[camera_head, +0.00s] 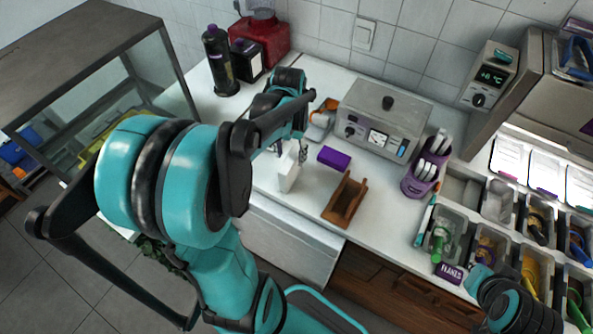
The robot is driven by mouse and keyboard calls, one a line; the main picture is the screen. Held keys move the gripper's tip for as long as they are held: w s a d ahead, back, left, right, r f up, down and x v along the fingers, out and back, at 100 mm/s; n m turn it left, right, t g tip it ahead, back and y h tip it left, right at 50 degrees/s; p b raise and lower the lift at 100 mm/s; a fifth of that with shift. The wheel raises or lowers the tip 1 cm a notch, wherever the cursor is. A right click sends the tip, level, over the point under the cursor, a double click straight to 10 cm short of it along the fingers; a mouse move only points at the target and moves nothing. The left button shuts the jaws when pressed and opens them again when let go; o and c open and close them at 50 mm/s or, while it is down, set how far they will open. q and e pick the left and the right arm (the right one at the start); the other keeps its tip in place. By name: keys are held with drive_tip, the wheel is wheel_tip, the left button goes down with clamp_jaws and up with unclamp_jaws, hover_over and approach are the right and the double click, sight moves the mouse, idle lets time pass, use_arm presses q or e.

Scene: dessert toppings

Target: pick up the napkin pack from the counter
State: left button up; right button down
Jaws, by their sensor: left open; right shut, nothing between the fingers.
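A small flat purple block (334,157), which looks like the napkin pack, lies on the white counter (385,208) in front of the grey metal appliance. My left arm reaches in from the left, and its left gripper (292,148) is open over the counter, left of the purple block and apart from it. A white upright box-like thing (288,174) stands just below the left gripper in the picture; I cannot tell whether they touch. The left arm hides part of the counter. Part of my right arm shows at the bottom right; its fingers do not show.
An empty brown wooden holder (345,199) stands in front of the purple block. Topping bins (452,223) fill the right. A glass case stands at left.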

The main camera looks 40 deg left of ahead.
use_arm(q)
wheel_tip(320, 180, down, 7)
drive_tip(key=b, duration=0.3)
drive_tip(key=shift+w, duration=0.1)
drive_tip(key=shift+r, duration=0.1)
clamp_jaws()
